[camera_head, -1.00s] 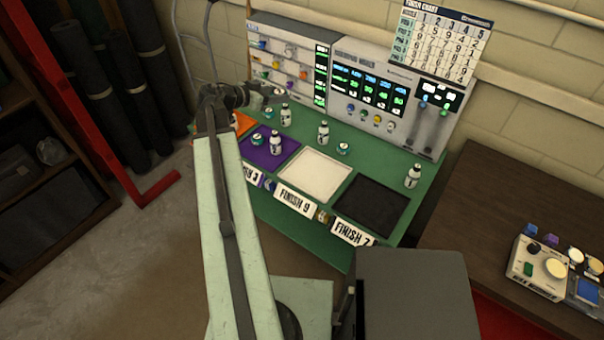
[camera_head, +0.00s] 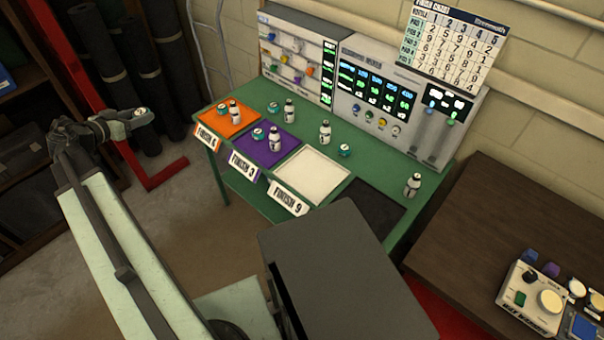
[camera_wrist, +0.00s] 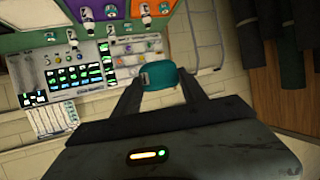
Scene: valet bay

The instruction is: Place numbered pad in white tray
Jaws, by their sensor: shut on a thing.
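My gripper (camera_wrist: 158,100) is shut on a teal numbered pad (camera_wrist: 164,75) in the wrist view. Its number is not readable. In the head view my gripper (camera_head: 138,117) is held up at the left, clear of the bench, with the pad at its tip. The white tray (camera_head: 312,176) lies flat and empty on the green bench, behind the FINISH 9 sign (camera_head: 288,198). It is well to the right of my gripper.
The orange tray (camera_head: 220,120) holds a bottle. The purple tray (camera_head: 280,153) holds a bottle and a teal pad (camera_head: 257,134). The black tray (camera_head: 375,207) is partly hidden. Other pads (camera_head: 345,151) and bottles (camera_head: 325,132) stand behind. A red post is at left.

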